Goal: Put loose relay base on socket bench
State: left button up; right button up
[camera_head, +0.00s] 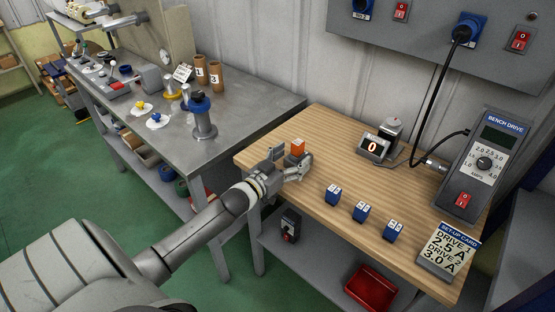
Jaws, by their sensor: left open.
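The wooden bench (330,160), which I take for the socket bench, fills the right middle of the view. My left gripper (291,160) is open over its left part, with its fingers apart. A small orange block (298,146) shows between or just beyond the fingertips; I cannot tell whether they touch it. Three blue blocks with light tops stand in a row to the right: one (333,194), one (360,211) and one (393,230). Which thing is the loose relay base I cannot tell for sure. My right gripper is not in view.
A bench drive unit (483,163) and a set-up card (449,251) stand at the right. A small counter showing 0 (373,147) sits at the back. A red bin (371,288) lies below. A metal table (245,98) stands left, holding a blue-topped post (203,117).

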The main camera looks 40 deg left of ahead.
pick_arm(q)
jog(key=s, duration=1.1)
jog(key=shift+s+a+b, duration=0.15)
jog(key=shift+a+b, duration=0.2)
jog(key=shift+a, duration=0.05)
jog(key=s+f+g+y, duration=0.1)
jog(key=s+f+g, duration=0.25)
jog(key=f, duration=0.75)
jog(key=s+f+n+g+y, duration=0.15)
jog(key=s+f, duration=0.25)
jog(key=f, duration=0.7)
jog(key=s+f+g, duration=0.3)
jog(key=s+f, duration=0.1)
jog(key=f, duration=0.7)
jog(key=s+d+f+m+g, duration=0.1)
jog(key=s+d+f+g, duration=0.2)
jog(key=s+f, duration=0.3)
jog(key=s+d+f+m+g+h, duration=0.1)
jog(key=s+d+f+g, duration=0.2)
jog(key=s, duration=1)
jog(key=s+d+f+m+g, duration=0.1)
jog(key=s+d+f+g, duration=0.2)
jog(key=s+d+f, duration=0.5)
notch_tip(320, 180, down, 3)
jog(key=shift+s+d+f, duration=0.1)
jog(key=shift+s+d, duration=0.15)
jog(key=shift+s, duration=0.8)
